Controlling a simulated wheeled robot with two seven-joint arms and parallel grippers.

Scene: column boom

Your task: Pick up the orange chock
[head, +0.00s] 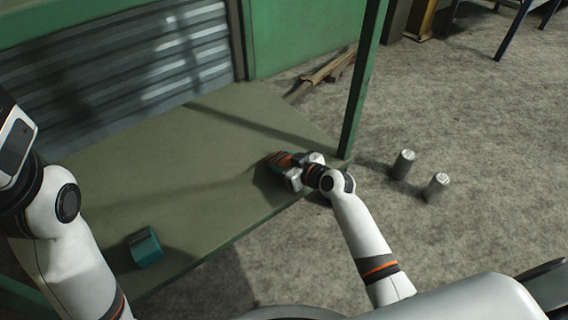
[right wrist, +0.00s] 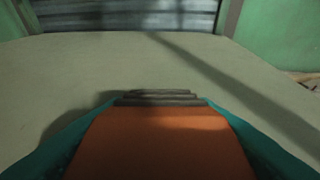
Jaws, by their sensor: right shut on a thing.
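The orange chock (head: 276,160) is at the right end of the green bench top, near its front edge. My right gripper (head: 290,172) is shut on it from the front right. In the right wrist view the chock's orange face (right wrist: 160,140) fills the lower middle, with teal sides and a grey ribbed strip at its far end. A shadow lies beside it on the bench; I cannot tell whether it touches the top. My left arm comes in at the left, but its gripper fingers are not in view.
A teal block (head: 146,247) sits on the front left of the bench top (head: 215,150). A green post (head: 362,80) rises at the bench's right corner. Two grey cylinders (head: 403,164) (head: 437,187) stand on the floor to the right. A ribbed metal shutter (head: 130,65) backs the bench.

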